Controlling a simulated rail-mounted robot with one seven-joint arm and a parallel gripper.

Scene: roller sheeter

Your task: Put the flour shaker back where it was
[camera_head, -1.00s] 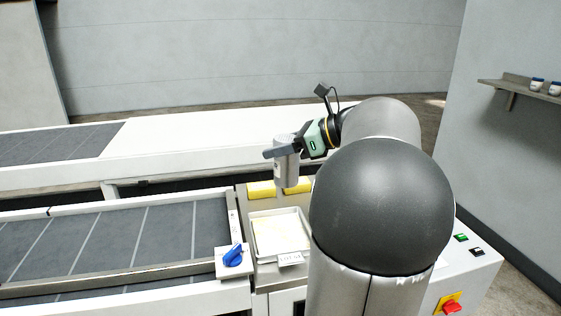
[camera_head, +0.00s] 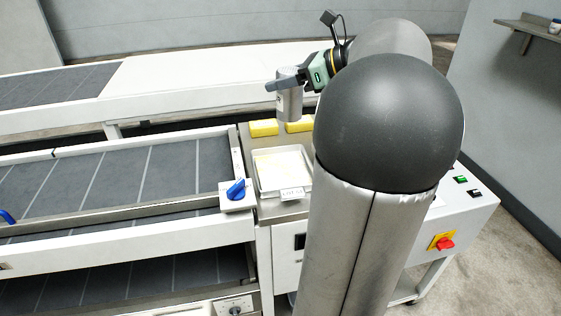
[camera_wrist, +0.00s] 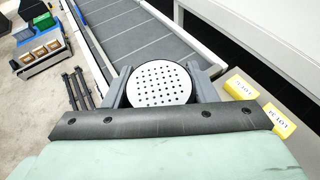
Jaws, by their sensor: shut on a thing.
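The flour shaker (camera_head: 289,103) is a grey metal cylinder held upright in the air, above and behind the labelled tray in the head view. In the wrist view its round perforated lid (camera_wrist: 159,84) shows between the fingers. My gripper (camera_head: 287,84) is shut on the shaker from its right side; both fingers also show in the wrist view (camera_wrist: 160,87). The white tray (camera_head: 264,191) below holds a thin pale layer and has a small label at its front. The writing on that label is too small to read.
Two yellow blocks (camera_head: 264,128) lie behind the tray; the wrist view shows lettering on them. A blue knob (camera_head: 236,188) stands left of the tray beside the grey conveyor (camera_head: 120,180). A red emergency switch (camera_head: 445,243) is at right. A wall shelf (camera_head: 530,27) is at upper right.

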